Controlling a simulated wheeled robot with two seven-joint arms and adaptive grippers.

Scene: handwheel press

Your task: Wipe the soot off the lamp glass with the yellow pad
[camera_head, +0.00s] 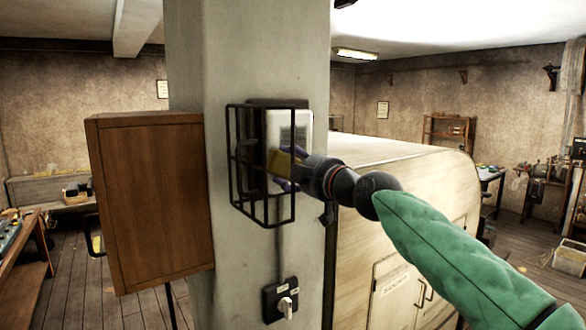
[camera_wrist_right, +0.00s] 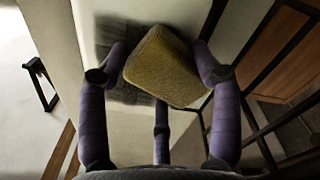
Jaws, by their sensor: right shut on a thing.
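The lamp (camera_head: 300,122) is mounted on the pillar, with a pale front and a black wire cage (camera_head: 234,150) around its left part. My right gripper (camera_head: 284,168) reaches in from the right and is shut on the yellow pad (camera_head: 277,162), close to the lamp front. In the right wrist view, the purple fingers of the gripper (camera_wrist_right: 160,75) hold the pad (camera_wrist_right: 162,66) at its sides. Dark smudges like soot (camera_wrist_right: 118,92) show on the pale surface behind it. Whether the pad touches the glass I cannot tell. My left gripper is not in view.
The cage bars (camera_wrist_right: 258,72) run close along the right of the fingers in the wrist view. A brown wooden cabinet (camera_head: 155,200) stands left of the pillar (camera_head: 215,60). A switch box (camera_head: 281,300) sits below the lamp. A large cream housing (camera_head: 400,165) stands behind my right arm.

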